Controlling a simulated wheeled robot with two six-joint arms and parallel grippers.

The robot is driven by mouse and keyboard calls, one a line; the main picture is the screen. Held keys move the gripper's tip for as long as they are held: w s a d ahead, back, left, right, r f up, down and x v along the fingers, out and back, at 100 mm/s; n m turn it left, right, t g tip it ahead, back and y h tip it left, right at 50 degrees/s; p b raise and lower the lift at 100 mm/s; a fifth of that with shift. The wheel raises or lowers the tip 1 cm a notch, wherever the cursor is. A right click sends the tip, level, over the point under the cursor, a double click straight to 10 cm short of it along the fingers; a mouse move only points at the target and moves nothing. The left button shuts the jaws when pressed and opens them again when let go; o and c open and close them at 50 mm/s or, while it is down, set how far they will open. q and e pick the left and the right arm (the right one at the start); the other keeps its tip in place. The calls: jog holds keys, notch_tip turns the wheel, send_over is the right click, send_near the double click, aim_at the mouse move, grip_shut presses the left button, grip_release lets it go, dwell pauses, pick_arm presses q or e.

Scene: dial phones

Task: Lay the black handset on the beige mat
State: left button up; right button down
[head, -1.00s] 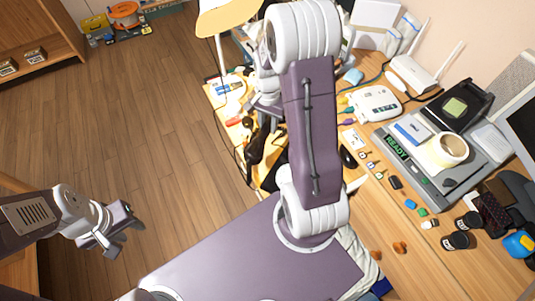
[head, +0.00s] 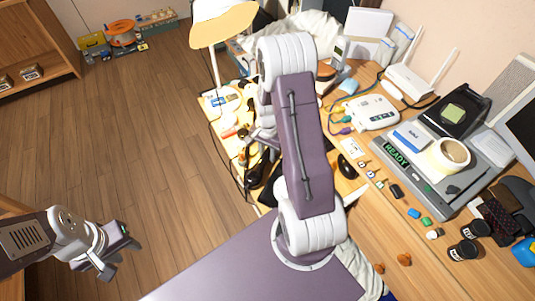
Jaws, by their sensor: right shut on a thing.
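My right gripper (head: 263,137) is over the far left part of the desk, partly hidden behind my own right arm. It is shut on a dark, elongated thing, which looks like the black handset (head: 257,168), hanging just below it near the desk's left edge. Whether the handset touches the desk is hard to tell. I cannot make out the beige mat clearly; my arm covers much of that area. My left gripper (head: 119,256) is open and empty over the wooden floor at the lower left, far from the desk.
A lamp (head: 222,24) stands at the desk's far left. Small coloured blocks and dark jars (head: 463,249) lie nearer.

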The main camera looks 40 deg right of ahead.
jog(key=c, duration=1.1)
grip_release()
